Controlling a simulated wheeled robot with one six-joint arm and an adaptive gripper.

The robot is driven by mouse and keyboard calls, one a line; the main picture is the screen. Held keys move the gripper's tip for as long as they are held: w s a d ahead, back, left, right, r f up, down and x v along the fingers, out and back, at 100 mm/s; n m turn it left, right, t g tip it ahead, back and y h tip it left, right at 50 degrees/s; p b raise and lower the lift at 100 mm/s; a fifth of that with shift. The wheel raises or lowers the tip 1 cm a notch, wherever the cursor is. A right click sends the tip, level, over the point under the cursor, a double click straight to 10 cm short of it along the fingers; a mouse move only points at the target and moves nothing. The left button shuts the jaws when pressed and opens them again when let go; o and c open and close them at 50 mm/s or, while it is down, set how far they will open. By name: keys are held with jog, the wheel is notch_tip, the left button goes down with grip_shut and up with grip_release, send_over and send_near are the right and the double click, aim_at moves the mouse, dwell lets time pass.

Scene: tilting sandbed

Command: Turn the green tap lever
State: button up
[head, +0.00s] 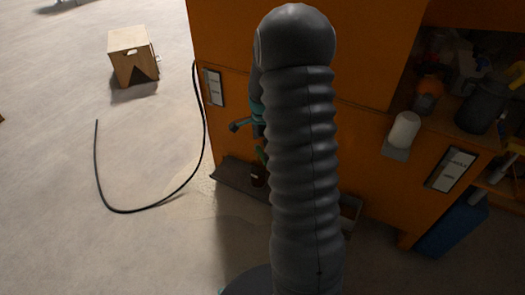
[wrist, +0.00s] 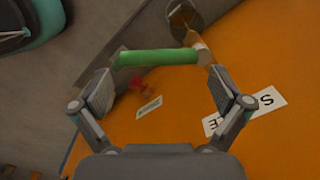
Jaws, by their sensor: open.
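The green tap lever (wrist: 158,57) shows in the wrist view as a bar lying nearly level across the upper middle. Its right end meets a brass-coloured tap stem (wrist: 194,40), which comes from a round grey fitting (wrist: 186,18) on the orange face. My gripper (wrist: 161,82) is open, with one finger on each side below the lever. The lever spans much of the gap, near the fingertips; I cannot tell whether either finger touches it. In the head view my arm hides most of the gripper, and I cannot make out the lever clearly.
An orange cabinet (head: 225,45) fills the centre and right. A red item (wrist: 138,83) and a lettered white sign (wrist: 245,112) are on or near the orange face. A black hose (head: 150,211) curves over the floor. A wooden stool (head: 128,42) stands far left, with open floor around it.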

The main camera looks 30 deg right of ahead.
aim_at(262, 154)
notch_tip(262, 154, up, 9)
jog(key=shift+r, duration=0.15)
dwell(0.4)
